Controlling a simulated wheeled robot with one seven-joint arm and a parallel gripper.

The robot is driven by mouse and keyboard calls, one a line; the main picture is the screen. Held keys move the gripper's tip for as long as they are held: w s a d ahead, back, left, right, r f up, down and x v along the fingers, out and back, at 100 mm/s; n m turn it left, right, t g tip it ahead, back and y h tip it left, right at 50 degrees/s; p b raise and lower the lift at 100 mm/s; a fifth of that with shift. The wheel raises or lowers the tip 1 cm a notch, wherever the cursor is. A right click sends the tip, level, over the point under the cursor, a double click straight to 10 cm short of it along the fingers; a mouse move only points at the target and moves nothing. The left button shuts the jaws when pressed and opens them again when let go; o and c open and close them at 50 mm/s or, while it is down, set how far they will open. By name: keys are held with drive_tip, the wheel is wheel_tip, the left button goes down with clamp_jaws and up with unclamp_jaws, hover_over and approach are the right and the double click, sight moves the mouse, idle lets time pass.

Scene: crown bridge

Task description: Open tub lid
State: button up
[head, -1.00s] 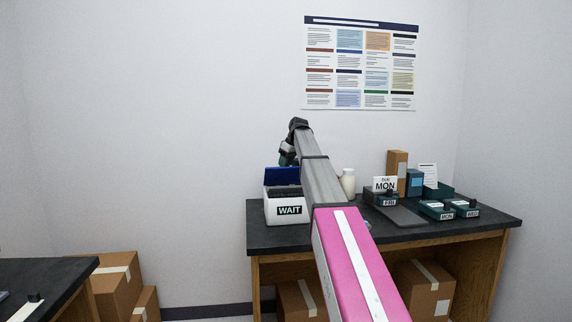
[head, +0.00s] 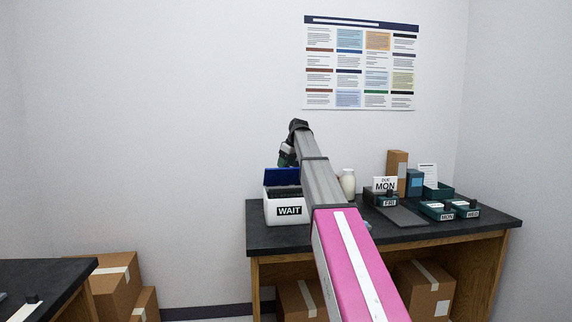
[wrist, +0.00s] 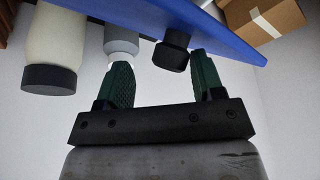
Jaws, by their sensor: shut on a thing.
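The white tub (head: 289,211) with a "WAIT" label stands at the left end of the dark bench. Its blue lid (head: 282,176) is raised and stands up at the back, showing dark contents inside. In the wrist view the lid (wrist: 205,32) runs across the top with its black knob (wrist: 171,50). In the head view my gripper (head: 287,155) is above and behind the lid, partly hidden by my arm.
A white bottle (head: 348,182) stands right of the tub, partly behind my arm. Small teal tubs with day labels (head: 441,211), a "MON" sign (head: 385,185) and a brown box (head: 397,171) fill the bench's right side. Cardboard boxes (head: 423,287) sit below.

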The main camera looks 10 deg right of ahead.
drive_tip(key=shift+d, duration=0.2)
drive_tip(key=v, duration=1)
drive_tip(key=shift+r, duration=0.4)
drive_tip(key=shift+s, duration=0.25)
